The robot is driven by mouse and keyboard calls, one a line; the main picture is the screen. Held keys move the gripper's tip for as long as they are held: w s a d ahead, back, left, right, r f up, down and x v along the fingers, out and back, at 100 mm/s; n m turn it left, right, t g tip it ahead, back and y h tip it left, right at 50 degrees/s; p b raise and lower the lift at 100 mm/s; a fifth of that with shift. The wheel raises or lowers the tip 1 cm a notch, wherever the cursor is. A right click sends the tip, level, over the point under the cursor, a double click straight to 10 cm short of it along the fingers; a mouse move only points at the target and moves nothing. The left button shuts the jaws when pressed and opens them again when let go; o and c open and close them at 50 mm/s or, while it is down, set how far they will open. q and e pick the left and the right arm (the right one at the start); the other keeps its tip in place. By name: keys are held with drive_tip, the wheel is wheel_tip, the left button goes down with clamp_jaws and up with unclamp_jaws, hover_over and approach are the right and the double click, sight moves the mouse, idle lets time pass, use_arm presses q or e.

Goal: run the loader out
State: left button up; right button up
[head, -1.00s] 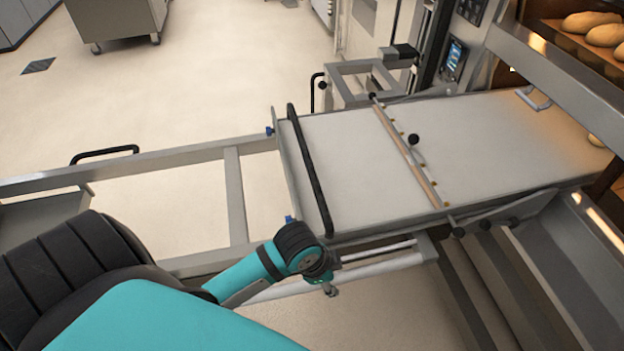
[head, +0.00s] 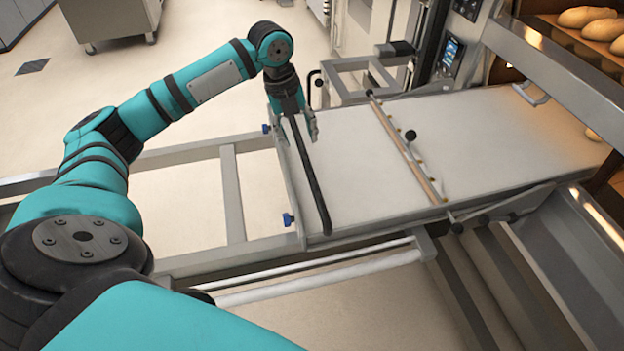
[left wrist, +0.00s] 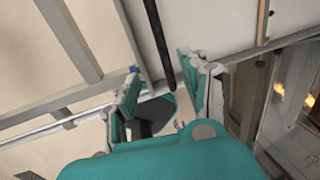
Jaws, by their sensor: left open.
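The loader (head: 350,150) is a long pale belt bed on a steel frame, its right end reaching to the oven mouth. A black handle bar (head: 315,190) runs across its left end and also shows in the left wrist view (left wrist: 158,40). My left gripper (head: 294,122) is open at the far end of this bar, pointing down, with its fingers around the bar in the head view. In the left wrist view the bar comes down between the two open fingers (left wrist: 168,92); whether they touch it I cannot tell. My right gripper is not in view.
Steel rails (head: 234,195) extend left from the loader. Loaves (head: 600,25) sit in the oven at upper right, near a control screen (head: 452,52). Open floor lies to the upper left.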

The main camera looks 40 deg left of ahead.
sight(313, 181)
use_arm(q)
drive_tip(key=w+f, duration=0.1)
drive_tip(key=f, duration=0.4)
drive_tip(key=d+f, duration=0.1)
drive_tip(key=f, duration=0.5)
drive_tip(key=w+d+f, duration=0.1)
drive_tip(key=f, duration=0.5)
drive_tip(key=shift+w+d, duration=0.1)
drive_tip(key=shift+w, duration=0.2)
drive_tip(key=shift+r, duration=0.1)
clamp_jaws()
